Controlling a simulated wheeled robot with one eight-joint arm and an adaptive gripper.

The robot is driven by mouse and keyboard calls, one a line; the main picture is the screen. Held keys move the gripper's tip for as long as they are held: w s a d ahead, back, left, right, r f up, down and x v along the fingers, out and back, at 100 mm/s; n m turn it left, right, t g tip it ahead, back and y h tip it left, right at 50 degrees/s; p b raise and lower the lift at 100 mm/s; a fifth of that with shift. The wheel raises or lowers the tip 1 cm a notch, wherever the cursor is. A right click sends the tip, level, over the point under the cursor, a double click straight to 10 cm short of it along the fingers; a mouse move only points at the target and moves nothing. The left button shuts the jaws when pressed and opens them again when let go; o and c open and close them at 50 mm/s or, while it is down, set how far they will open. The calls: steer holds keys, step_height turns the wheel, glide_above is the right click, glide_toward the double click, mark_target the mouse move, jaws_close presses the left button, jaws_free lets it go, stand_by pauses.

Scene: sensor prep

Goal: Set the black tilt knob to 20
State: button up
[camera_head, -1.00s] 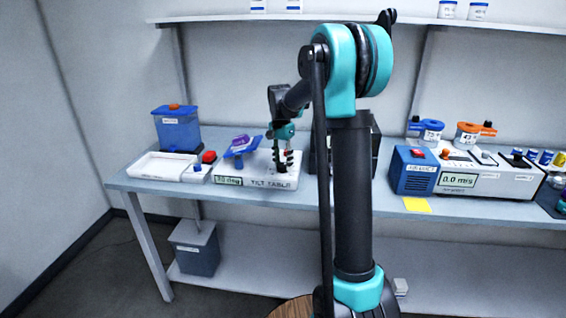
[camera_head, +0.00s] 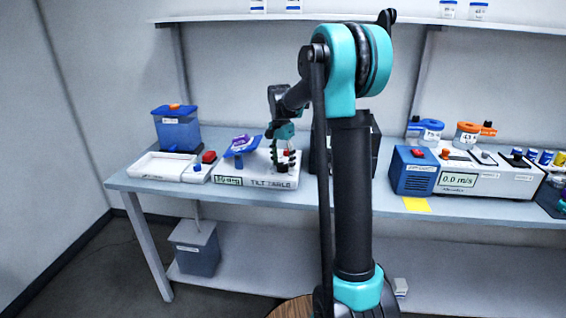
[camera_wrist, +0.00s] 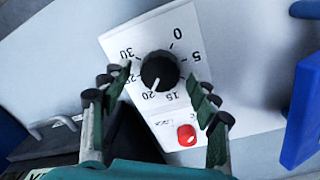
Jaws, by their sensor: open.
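The black tilt knob (camera_wrist: 160,70) sits on a white panel with a printed scale from 0 to 30 in the wrist view. Its white pointer line points toward the 20 mark. My gripper (camera_wrist: 160,88) is open, with its fingers on either side of the knob and visible gaps between them and it. The left fingers partly cover the scale near 25; the right ones hide the area near 10. In the head view my gripper (camera_head: 283,153) is over the white tilt table (camera_head: 258,183). The tilt table's green display (camera_head: 228,181) is too blurred to read surely.
A red button (camera_wrist: 187,134) lies below the knob, between my fingers. The blue tilting plate (camera_head: 241,146) carries a purple item. A white tray (camera_head: 160,167) and blue-lidded container (camera_head: 177,130) stand left. A blue-and-white instrument (camera_head: 468,178) stands right.

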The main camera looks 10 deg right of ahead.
mark_target(282, 164)
step_height(282, 164, up, 12)
steer(key=shift+w+a, duration=0.2)
steer(key=shift+w, duration=0.1)
stand_by(0.4)
steer(key=s+d+f+n+t, duration=0.2)
steer(key=s+f+n, duration=0.3)
steer(key=s+f, duration=0.6)
steer(key=s+d+f+n+t, duration=0.2)
steer(key=s+f+n, duration=0.3)
steer(key=s+f, duration=0.7)
steer(key=s, duration=0.9)
steer(key=shift+f+t, duration=0.2)
steer(key=shift+t, duration=0.2)
steer(key=shift+w+d, duration=0.1)
